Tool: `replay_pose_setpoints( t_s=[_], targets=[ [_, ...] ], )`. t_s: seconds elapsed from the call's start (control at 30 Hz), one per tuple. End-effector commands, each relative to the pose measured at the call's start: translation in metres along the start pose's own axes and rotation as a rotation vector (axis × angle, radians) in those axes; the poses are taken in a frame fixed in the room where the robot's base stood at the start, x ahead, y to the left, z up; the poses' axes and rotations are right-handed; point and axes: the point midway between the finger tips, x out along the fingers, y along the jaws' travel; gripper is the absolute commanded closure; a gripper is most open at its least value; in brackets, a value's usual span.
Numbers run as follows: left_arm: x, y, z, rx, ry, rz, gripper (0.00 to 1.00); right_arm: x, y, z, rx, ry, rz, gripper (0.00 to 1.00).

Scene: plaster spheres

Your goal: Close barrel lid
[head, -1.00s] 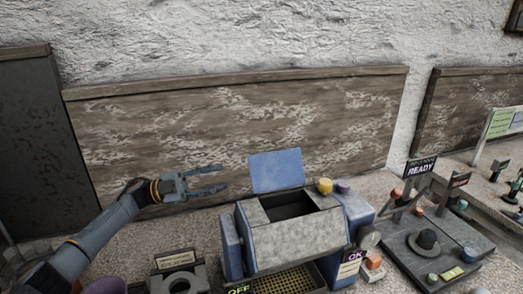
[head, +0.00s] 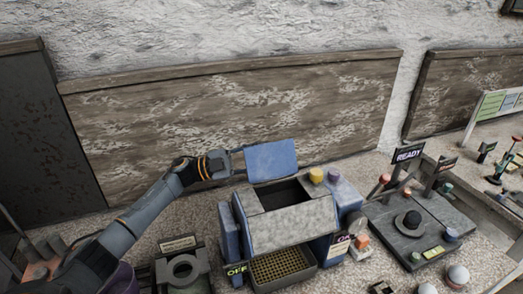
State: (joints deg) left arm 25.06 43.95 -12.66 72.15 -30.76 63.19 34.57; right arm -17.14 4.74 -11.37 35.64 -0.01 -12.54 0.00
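The barrel (head: 292,226) is a grey angular drum between blue side housings, with a dark opening (head: 283,193) in its top. Its blue lid (head: 271,161) stands raised behind the opening, so the barrel is open. My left gripper (head: 238,160) comes in from the left and is at the lid's left edge. Its fingertips are mostly hidden behind the lid, and I cannot tell whether they touch it or how far they are apart. My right gripper is not in view.
A yellow knob (head: 316,175) tops the machine's right housing. A perforated tray (head: 284,265) sits below the barrel. A grey ring fixture (head: 183,270) stands at front left. A dark board with a READY sign (head: 408,153) is on the right. A wooden panel (head: 230,110) backs the bench.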

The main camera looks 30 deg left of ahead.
Motion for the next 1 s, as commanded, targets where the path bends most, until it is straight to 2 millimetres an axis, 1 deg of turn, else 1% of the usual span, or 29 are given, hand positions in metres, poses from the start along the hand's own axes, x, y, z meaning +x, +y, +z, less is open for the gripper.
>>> replay_pose_setpoints(
  t_s=[0.27,0.3,0.37,0.4,0.47,0.83,1.0],
  targets=[
    [0.0021,0.0002,0.0004,0.0,-0.001,0.0,0.66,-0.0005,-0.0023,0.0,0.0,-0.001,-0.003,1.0],
    [0.0021,0.0002,0.0004,0.0,-0.001,0.0,0.68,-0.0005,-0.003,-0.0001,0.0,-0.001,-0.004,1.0],
    [0.002,0.0002,0.0004,0.0,0.0,0.0,0.8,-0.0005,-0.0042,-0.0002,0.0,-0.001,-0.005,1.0],
    [0.002,0.0002,0.0003,0.0,0.0,0.0,0.89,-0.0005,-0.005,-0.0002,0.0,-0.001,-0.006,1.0],
    [0.0019,0.0002,0.0003,0.0,0.0,0.0,1.0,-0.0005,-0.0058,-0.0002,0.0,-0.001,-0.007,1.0],
    [0.0019,0.0004,0.0001,0.005,0.0,0.003,1.0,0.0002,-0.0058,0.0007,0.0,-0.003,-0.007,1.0],
    [0.0028,0.0,-0.0018,0.041,0.0,0.018,1.0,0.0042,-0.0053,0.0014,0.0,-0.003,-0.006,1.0]
  ],
)
